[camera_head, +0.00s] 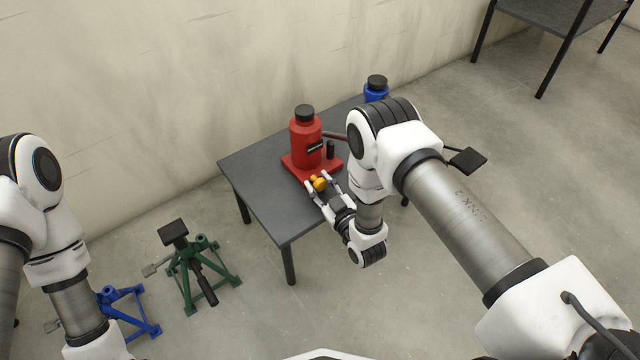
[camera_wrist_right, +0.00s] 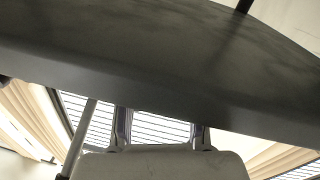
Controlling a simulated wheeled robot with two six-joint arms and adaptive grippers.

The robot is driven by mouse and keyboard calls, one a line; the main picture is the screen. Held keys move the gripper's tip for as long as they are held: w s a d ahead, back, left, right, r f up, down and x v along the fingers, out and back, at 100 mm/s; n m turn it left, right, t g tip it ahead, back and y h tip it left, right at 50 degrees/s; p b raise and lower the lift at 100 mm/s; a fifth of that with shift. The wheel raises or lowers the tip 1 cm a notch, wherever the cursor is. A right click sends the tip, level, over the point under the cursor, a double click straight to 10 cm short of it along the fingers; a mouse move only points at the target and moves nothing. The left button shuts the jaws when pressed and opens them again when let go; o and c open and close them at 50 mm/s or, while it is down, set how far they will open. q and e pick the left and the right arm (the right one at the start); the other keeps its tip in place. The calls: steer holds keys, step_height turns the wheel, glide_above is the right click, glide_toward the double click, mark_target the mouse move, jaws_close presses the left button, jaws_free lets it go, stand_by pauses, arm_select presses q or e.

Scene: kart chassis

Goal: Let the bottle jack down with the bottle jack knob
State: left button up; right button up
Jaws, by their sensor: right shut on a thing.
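The red bottle jack (camera_head: 306,150) with a black cap stands upright on its square red base on the dark table. Its yellow-orange knob (camera_head: 318,183) sticks out low at the front of the base. My right gripper (camera_head: 317,184) is shut on the knob, one finger on each side. In the right wrist view my two fingers (camera_wrist_right: 160,130) reach up under the dark table's edge, and the knob is hidden there. My left arm comes in at the left, but its gripper is out of the picture.
The dark table (camera_head: 255,180) stands by the wall. A blue bottle (camera_head: 376,90) is at its far end, partly behind my right arm. A green jack stand (camera_head: 195,270) and a blue stand (camera_head: 130,310) are on the floor at left. Another table (camera_head: 555,12) is at upper right.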

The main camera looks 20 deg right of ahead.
steer(key=m+p, duration=0.2)
steer(key=shift+r+m+p, duration=0.25)
steer(key=shift+m+p, duration=0.05)
steer(key=shift+p, duration=0.05)
steer(key=shift+d+m+g+p, duration=0.1)
steer(key=shift+m+g+p, duration=0.2)
steer(key=shift+m+p, duration=0.8)
steer(key=m+p, duration=0.1)
steer(key=m, duration=0.2)
steer(key=shift+f+g+p, duration=0.1)
steer(key=shift+g+p, duration=0.2)
steer(key=shift+w+f+m+y+p, duration=0.1)
steer(key=shift+m+y+p, duration=0.35)
steer(key=shift+m, duration=1.05)
steer(key=o, duration=1.1)
steer(key=shift+o, duration=0.2)
